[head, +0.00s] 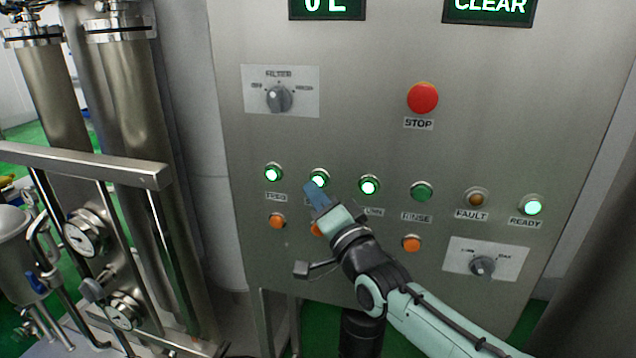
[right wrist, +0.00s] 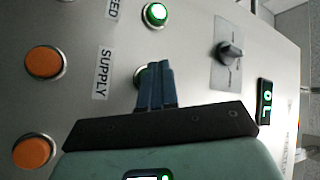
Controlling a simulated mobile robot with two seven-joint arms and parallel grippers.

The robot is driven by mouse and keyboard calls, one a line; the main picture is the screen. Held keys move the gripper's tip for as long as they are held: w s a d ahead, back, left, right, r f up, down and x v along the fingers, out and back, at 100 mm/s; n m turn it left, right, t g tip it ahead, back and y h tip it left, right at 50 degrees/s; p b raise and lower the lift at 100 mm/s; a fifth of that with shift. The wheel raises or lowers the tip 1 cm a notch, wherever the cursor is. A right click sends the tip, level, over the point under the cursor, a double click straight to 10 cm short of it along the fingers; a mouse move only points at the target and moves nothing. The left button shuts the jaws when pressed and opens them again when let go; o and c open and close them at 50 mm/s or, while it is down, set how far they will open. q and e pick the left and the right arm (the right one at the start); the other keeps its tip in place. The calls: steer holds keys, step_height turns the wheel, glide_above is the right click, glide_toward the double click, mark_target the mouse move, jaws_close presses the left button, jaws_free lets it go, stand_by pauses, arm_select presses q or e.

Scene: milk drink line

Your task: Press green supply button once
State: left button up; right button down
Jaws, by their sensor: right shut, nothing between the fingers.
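The green supply button (head: 320,178) is the second in the upper row of the panel, and it is lit. My right gripper (head: 312,188) is shut and empty, its blue fingertips at the lower left of this button, covering part of it. In the right wrist view the shut fingers (right wrist: 158,68) point at the supply button (right wrist: 139,75), hiding most of it; only part of its rim shows beside the SUPPLY label (right wrist: 102,74). I cannot tell whether the fingertips touch it. My left gripper is not in view.
Lit green buttons stand either side, the feed button (head: 273,174) and another (head: 369,185). Orange buttons (head: 277,221) lie below. A red stop button (head: 422,98) and filter knob (head: 279,98) are higher. Pipes and gauges (head: 84,234) stand at the left.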

steer(key=shift+s+a+b, duration=0.25)
steer(key=shift+s+b, duration=0.15)
steer(key=shift+s, duration=0.4)
steer(key=shift+s+a+b, duration=0.3)
steer(key=shift+s+b, duration=0.1)
steer(key=shift+s, duration=0.4)
steer(key=shift+s+a+b, duration=0.25)
steer(key=shift+s+b, duration=0.15)
steer(key=shift+s, duration=0.4)
